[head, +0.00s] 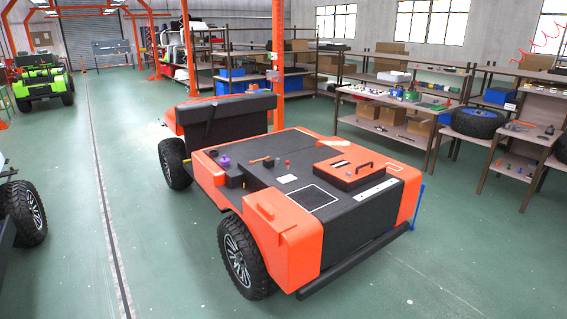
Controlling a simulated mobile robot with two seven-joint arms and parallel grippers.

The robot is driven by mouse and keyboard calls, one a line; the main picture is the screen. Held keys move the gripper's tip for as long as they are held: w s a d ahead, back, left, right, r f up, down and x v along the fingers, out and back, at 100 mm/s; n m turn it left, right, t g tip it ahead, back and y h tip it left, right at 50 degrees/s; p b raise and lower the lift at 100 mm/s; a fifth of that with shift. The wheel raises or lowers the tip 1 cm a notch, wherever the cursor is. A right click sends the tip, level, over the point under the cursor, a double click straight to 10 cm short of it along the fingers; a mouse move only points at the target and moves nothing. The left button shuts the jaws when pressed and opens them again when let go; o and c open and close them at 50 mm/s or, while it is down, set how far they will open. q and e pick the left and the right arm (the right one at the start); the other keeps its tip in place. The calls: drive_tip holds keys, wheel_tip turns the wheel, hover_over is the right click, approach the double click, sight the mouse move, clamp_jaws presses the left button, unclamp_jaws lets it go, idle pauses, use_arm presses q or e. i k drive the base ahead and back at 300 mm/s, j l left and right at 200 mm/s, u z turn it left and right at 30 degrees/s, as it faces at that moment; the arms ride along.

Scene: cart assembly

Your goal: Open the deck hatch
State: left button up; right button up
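The orange cart (300,232) stands in the middle of the head view, with its black deck (262,201) facing up. On the deck, toward the right, is a raised orange panel (338,178) with a black bar handle (364,167); it looks like the deck hatch. It lies flat and looks shut. A white-outlined rectangle (312,197) is marked on the deck to its left. Neither of my grippers is in view.
Small items, including a purple knob (224,161) and a red one (287,163), sit on the deck. A black seat back (227,118) rises behind it. Shelves (390,130) with boxes line the back right. The green floor (150,260) is clear left of the cart.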

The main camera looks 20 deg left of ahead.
sight(351, 162)
drive_tip(key=i+u, duration=0.1)
drive_tip(key=u, duration=0.35)
drive_tip(key=i+l+u, duration=0.1)
drive_tip(key=u, duration=0.35)
drive_tip(key=i+l+u, duration=0.35)
drive_tip(key=l, duration=0.25)
drive_tip(key=i+l+u, duration=0.2)
drive_tip(key=i+l, duration=0.2)
drive_tip(key=l, duration=0.15)
drive_tip(key=i+l+u, duration=0.1)
drive_tip(key=l, duration=0.3)
drive_tip(key=i+l, duration=0.4)
drive_tip(key=l, duration=0.35)
drive_tip(key=i+l+u, duration=0.1)
drive_tip(key=l, duration=0.3)
drive_tip(key=i+l, duration=0.25)
drive_tip(key=l, duration=0.15)
